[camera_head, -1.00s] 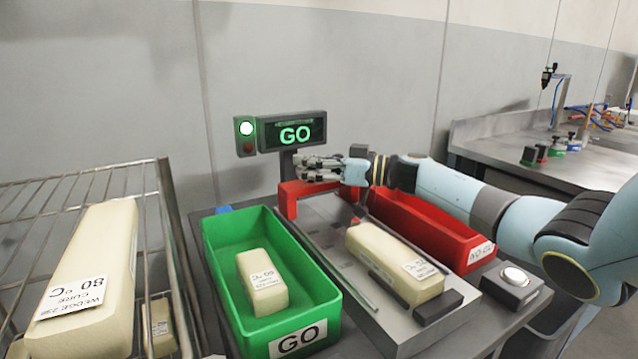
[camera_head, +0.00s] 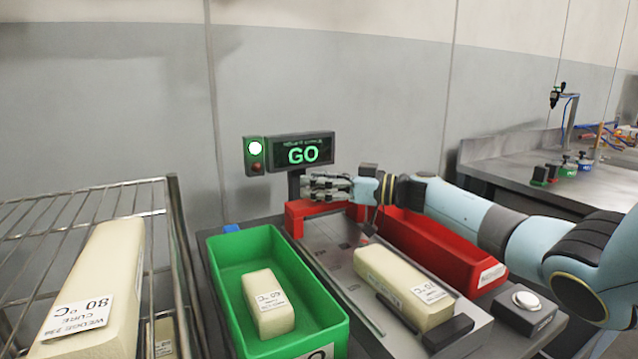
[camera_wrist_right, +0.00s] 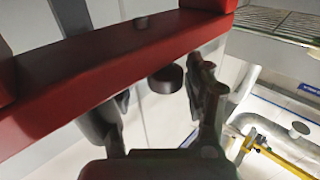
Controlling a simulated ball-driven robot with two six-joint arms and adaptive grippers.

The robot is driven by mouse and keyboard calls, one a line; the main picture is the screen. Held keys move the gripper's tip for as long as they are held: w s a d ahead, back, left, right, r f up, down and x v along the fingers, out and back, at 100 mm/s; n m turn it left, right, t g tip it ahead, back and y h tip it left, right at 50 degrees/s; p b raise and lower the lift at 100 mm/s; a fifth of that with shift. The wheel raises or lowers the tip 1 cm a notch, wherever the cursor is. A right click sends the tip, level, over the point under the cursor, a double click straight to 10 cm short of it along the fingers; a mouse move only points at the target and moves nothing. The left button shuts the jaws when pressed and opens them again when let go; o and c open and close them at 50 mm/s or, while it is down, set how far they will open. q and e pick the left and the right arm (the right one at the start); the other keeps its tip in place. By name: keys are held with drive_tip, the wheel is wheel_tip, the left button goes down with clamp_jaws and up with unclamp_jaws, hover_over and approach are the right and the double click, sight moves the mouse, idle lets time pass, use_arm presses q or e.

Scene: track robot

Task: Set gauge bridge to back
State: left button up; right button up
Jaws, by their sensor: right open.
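The red gauge bridge (camera_head: 297,214) stands across the far end of the grey track (camera_head: 335,248). A cream block (camera_head: 400,285) with a label lies on the track in front of it. My right gripper (camera_head: 322,186) is at the bridge's top, in front of the display post, and hides part of the bridge. In the right wrist view the bridge's red bar (camera_wrist_right: 120,65) crosses the upper picture. A dark round knob (camera_wrist_right: 165,78) shows between the open fingers of my right gripper (camera_wrist_right: 160,98), apart from them as far as I can tell. My left gripper is out of view.
A green bin (camera_head: 228,275) holding a cream block (camera_head: 268,302) stands left of the track. A red bin (camera_head: 440,243) stands right of it. A lit display (camera_head: 302,152) reads GO. A button box (camera_head: 525,308) is at right; a wire rack (camera_head: 175,225) at left.

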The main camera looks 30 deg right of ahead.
wheel_tip(320, 180, up, 10)
drive_tip(key=shift+f, duration=0.1)
idle(0.7)
